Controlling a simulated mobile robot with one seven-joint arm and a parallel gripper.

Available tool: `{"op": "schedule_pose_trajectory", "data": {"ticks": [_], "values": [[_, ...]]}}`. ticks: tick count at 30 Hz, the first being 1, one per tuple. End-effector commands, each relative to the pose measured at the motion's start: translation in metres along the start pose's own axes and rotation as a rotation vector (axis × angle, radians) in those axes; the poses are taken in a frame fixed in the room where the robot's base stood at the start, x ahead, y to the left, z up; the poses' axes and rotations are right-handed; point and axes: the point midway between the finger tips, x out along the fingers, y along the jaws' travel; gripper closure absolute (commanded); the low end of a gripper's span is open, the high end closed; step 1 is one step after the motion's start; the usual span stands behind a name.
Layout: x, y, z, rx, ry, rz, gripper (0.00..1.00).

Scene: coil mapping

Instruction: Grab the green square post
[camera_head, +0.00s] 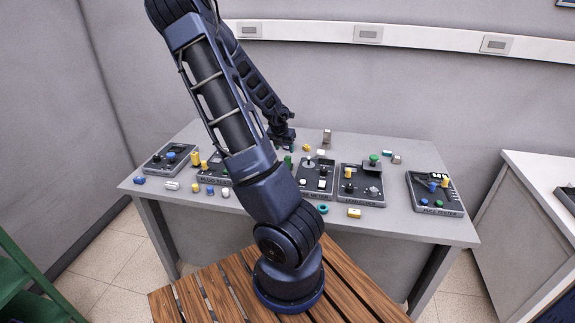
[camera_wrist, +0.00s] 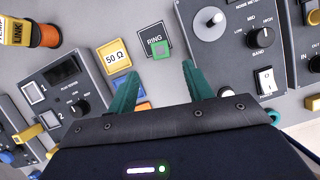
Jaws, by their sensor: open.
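The green square post (camera_wrist: 161,50) shows in the wrist view as a small green block at the lower edge of a dark label reading RING. My gripper (camera_wrist: 160,70) is open, with one green finger on each side of the picture's middle. The post lies just beyond the fingertips, roughly centred between them, and nothing is held. In the head view my gripper (camera_head: 287,149) is low over the table's back middle, partly behind my arm. A small green patch there cannot be told apart as post or finger.
The grey table (camera_head: 400,223) holds several dark control panels. In the wrist view a panel with a grey joystick (camera_wrist: 209,22) stands right of the post, and a yellow 50 Ω block (camera_wrist: 114,57) stands left. An orange spool (camera_wrist: 45,36) is farther left.

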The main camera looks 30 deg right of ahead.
Motion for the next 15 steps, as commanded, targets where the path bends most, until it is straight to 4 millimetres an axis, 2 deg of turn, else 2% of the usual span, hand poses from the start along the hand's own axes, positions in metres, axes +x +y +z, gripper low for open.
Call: {"op": "schedule_pose_trajectory", "data": {"ticks": [15], "values": [[0.036, 0.000, 0.000, -0.001, 0.001, 0.000, 0.49]]}}
